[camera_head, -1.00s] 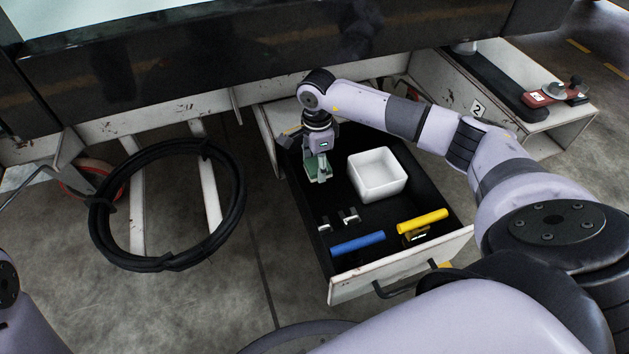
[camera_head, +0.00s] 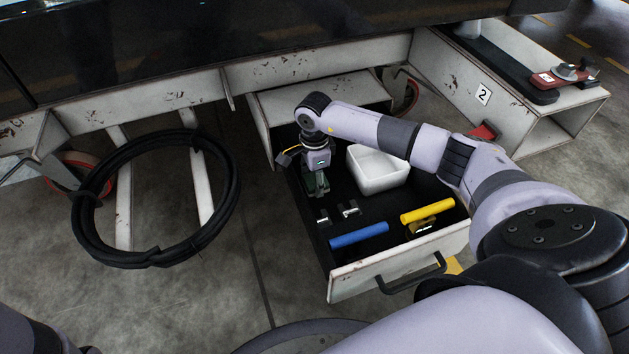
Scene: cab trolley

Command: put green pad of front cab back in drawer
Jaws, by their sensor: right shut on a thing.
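The drawer (camera_head: 400,262) under the trolley is pulled open, with a black inside and a worn white front with a dark handle. My right gripper (camera_head: 318,187) reaches down into its back left part. It is shut on the green pad (camera_head: 312,181), a small dark green piece mostly hidden by the fingers. I cannot tell whether the pad touches the drawer floor. My left gripper is out of view; only a part of my left arm shows at the bottom left.
The drawer also holds a white open box (camera_head: 378,170), a blue cylinder (camera_head: 358,236), a yellow cylinder (camera_head: 427,211) and small metal clips (camera_head: 348,208). A black cable coil (camera_head: 82,225) hangs left. A red tool (camera_head: 566,75) lies on the shelf at right.

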